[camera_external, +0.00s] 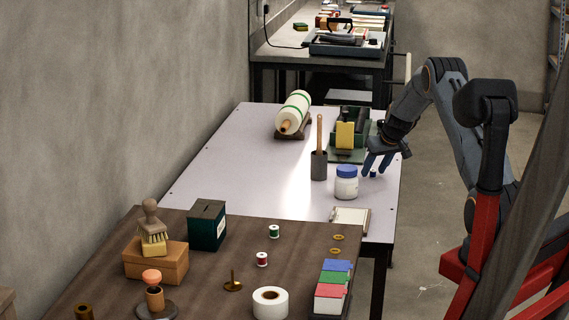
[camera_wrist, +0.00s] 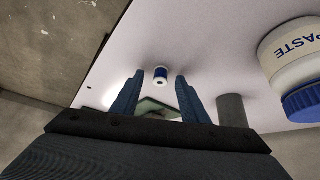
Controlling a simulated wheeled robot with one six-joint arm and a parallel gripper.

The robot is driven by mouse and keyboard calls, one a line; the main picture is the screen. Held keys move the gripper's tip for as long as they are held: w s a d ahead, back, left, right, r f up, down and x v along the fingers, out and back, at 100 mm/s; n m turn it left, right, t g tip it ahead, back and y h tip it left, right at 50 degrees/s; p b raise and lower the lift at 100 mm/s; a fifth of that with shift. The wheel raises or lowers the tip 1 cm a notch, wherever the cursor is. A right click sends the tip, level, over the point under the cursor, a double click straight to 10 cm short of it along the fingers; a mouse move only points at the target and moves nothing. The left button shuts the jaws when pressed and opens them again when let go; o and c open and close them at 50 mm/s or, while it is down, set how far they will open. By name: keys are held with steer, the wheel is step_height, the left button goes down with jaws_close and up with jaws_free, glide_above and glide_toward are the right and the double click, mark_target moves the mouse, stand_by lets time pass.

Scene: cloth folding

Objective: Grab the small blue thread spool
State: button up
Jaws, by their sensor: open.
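The small blue thread spool (camera_external: 373,174) stands on the light table near its right edge, just right of the white paste jar. In the wrist view the spool (camera_wrist: 160,73) shows ahead of my gripper, between the lines of the two fingers and a little beyond their tips. My gripper (camera_external: 377,168) is open and empty, low over the table beside the spool; its blue fingers (camera_wrist: 159,76) are spread apart in the wrist view. No contact with the spool is visible.
The paste jar (camera_external: 346,183) with a blue lid stands close by; it also shows in the wrist view (camera_wrist: 295,60). A grey cup (camera_external: 319,166) with a wooden handle and a green tray (camera_external: 347,156) are near. A white roll (camera_external: 293,111) lies farther back. The table's left half is clear.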

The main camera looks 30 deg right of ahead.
jaws_close()
stand_by(0.3)
